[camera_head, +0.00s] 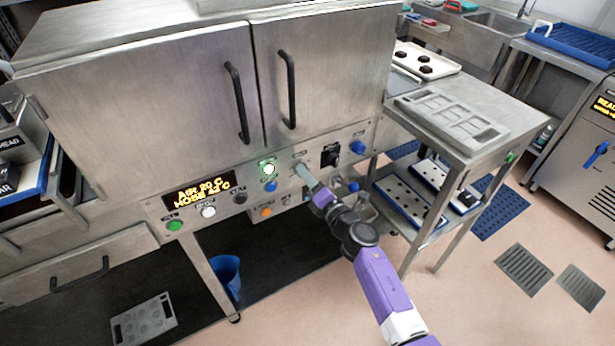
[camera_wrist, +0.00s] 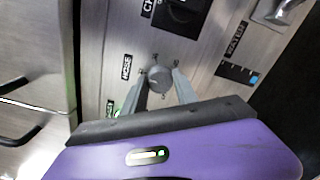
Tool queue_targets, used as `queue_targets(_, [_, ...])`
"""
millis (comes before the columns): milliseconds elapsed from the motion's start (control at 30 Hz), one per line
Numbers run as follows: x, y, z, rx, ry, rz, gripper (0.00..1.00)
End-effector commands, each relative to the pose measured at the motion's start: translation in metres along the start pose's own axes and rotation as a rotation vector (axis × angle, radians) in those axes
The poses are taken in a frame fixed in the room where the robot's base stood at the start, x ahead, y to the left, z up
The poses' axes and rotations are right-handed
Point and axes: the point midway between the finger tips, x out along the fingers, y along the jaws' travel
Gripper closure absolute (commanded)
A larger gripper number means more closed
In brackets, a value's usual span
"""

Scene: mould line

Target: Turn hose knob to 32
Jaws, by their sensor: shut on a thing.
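The hose knob (camera_wrist: 159,79) is a round grey knob in the wrist view, on the metal control panel beside a label reading HOSE. My gripper (camera_wrist: 160,90) is shut on it, with one finger on each side.
A black switch (camera_head: 330,156) and blue knobs (camera_head: 357,147) sit right of my gripper. A lit green-ringed button (camera_head: 268,169) is to the left. Cabinet doors (camera_head: 325,70) stand above the panel. A metal table (camera_head: 480,125) is at the right, and a blue bucket (camera_head: 227,275) is below.

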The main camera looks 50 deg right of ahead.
Motion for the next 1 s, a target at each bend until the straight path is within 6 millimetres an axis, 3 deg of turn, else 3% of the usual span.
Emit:
queue_targets(400, [0.0, 0.0, -0.002, -0.007, 0.003, 0.0, 1.0])
queue_targets(433, [0.0, 0.0, -0.002, -0.007, 0.003, 0.0, 0.63])
queue_targets(533, [0.0, 0.0, -0.001, -0.007, 0.002, 0.0, 0.43])
queue_targets(867, [-0.001, 0.0, -0.001, -0.006, 0.001, 0.0, 0.43])
queue_targets(1000, [-0.013, -0.001, -0.001, -0.006, 0.002, -0.001, 0.43])
